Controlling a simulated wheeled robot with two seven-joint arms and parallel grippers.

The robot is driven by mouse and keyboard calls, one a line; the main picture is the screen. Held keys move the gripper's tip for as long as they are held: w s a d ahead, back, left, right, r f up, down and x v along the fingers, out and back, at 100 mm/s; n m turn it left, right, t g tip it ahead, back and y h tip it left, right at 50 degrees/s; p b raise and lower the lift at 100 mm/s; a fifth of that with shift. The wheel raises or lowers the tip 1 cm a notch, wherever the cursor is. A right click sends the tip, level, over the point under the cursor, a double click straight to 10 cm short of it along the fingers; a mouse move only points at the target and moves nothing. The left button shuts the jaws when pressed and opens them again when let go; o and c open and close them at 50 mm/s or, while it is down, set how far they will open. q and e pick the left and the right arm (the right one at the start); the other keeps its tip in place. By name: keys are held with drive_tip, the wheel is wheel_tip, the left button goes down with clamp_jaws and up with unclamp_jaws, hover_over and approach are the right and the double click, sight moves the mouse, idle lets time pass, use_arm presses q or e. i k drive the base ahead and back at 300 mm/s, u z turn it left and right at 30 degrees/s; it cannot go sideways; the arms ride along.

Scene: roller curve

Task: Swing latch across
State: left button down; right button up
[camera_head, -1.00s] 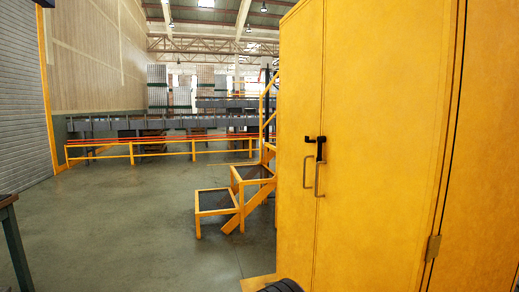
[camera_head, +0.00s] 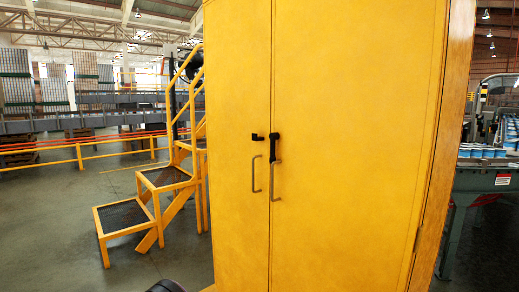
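A black latch (camera_head: 274,146) is mounted on the right door of a tall yellow cabinet (camera_head: 340,120), beside the seam between the two doors. Its long part points down. A small black catch (camera_head: 257,137) sits on the left door at about the same height, just left of the seam. Both doors are shut. A thin metal handle is on each door below, the left handle (camera_head: 254,174) and the right handle (camera_head: 274,182). Neither of my grippers is in view.
Yellow steps (camera_head: 150,205) with a railing stand close to the cabinet's left side. A conveyor table (camera_head: 487,180) with blue-and-white goods stands to the right behind the cabinet. Grey floor (camera_head: 60,230) is open at the left.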

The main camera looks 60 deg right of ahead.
sight(274, 136)
drive_tip(key=z, duration=0.6)
drive_tip(key=i, duration=0.75)
drive_tip(key=z, duration=0.85)
